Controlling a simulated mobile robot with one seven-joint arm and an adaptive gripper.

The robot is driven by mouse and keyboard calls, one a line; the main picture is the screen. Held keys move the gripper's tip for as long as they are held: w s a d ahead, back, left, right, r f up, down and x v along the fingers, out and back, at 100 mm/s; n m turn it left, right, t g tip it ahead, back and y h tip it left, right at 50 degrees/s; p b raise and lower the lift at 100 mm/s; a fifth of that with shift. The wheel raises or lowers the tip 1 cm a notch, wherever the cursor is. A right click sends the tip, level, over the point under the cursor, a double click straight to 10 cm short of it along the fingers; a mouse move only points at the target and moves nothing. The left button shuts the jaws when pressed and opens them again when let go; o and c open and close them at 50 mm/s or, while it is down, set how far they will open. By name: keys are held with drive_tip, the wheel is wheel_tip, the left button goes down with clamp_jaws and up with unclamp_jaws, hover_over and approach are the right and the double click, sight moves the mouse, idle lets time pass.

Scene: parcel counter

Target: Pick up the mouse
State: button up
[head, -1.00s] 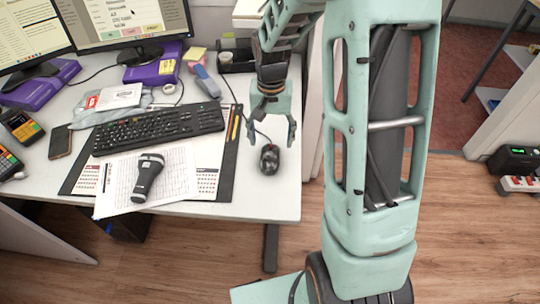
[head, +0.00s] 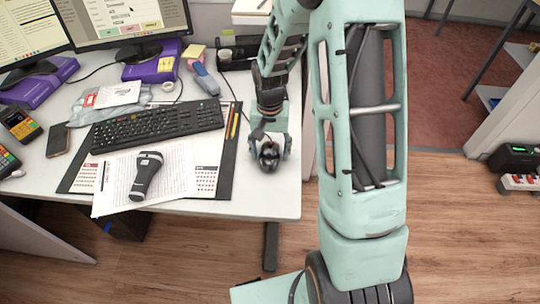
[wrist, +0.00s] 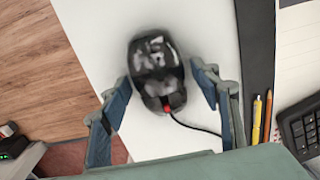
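The black mouse (head: 268,156) lies near the right front part of the white desk, right of the dark desk mat. In the wrist view the mouse (wrist: 156,70) has a glossy top, a red wheel and a cable running off to the lower right. My gripper (head: 268,152) is above it with its fingers pointing down around it. In the wrist view my gripper (wrist: 162,88) is open, with one finger on each side of the mouse's wheel end. Gaps show between both fingers and the mouse.
The keyboard (head: 158,126), the barcode scanner (head: 147,174) and papers lie left of the mouse. Pencils (head: 233,126) lie on the mat's right edge. The desk's right edge is close beside my gripper. Bare desk (head: 270,195) shows in front of the mouse.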

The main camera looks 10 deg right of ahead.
drive_tip(key=c, duration=0.9)
drive_tip(key=shift+c, duration=0.2)
drive_tip(key=shift+r, duration=0.1)
